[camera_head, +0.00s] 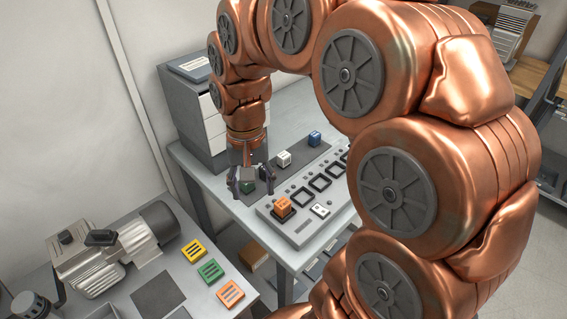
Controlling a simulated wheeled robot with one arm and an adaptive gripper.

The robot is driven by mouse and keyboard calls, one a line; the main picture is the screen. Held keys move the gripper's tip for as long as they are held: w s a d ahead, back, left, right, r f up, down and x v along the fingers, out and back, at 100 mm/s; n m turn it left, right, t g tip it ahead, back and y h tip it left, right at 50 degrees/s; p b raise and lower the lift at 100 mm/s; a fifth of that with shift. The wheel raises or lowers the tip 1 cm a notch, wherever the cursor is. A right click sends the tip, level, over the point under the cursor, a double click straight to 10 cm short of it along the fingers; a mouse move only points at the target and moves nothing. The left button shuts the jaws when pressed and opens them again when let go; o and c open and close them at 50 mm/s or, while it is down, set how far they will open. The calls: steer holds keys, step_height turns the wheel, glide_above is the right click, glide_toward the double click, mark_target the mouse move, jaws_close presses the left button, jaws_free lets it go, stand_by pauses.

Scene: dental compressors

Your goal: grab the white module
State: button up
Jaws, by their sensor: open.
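The white module (284,159) is a small white block on the dark strip of the grey table. A blue module (314,139) stands behind it to the right. My gripper (247,186) points down over the strip, to the left of and nearer than the white module. Its dark fingers are spread apart. A green module (247,187) shows between and below the fingers, partly hidden by them. I cannot tell whether the fingers touch it. The white module is apart from my gripper.
A grey panel (298,232) with square black frames lies in front of the strip; an orange module (283,207) sits at its left end. A drawer cabinet (190,108) stands behind my gripper. A compressor (110,245) and coloured plates (210,270) are on the nearer bench. My copper arm hides the right side.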

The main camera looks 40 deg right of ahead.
steer(key=w+d+f+m+b, duration=0.1)
steer(key=w+d+f+m, duration=0.15)
steer(key=w+d, duration=0.3)
steer(key=w+d+f+m+b, duration=0.1)
steer(key=w+d+m, duration=0.25)
steer(key=w, duration=0.25)
steer(key=m+t+b, duration=0.1)
steer(key=m+b, duration=0.1)
steer(key=m, duration=0.3)
glide_above(284, 154)
steer(key=f, duration=0.3)
steer(key=a+f, duration=0.1)
steer(key=f, duration=0.1)
steer(key=shift+s, duration=0.2)
steer(key=shift+d+f, duration=0.4)
steer(key=shift+f, duration=0.05)
steer(key=shift+a+f+p, duration=0.1)
steer(key=shift+f+p, duration=0.3)
steer(key=shift+f, duration=0.4)
steer(key=shift+w+f+p, duration=0.15)
steer(key=shift+f+p, duration=0.9)
steer(key=shift+f, duration=1.75)
steer(key=shift+c, duration=0.4)
jaws_close()
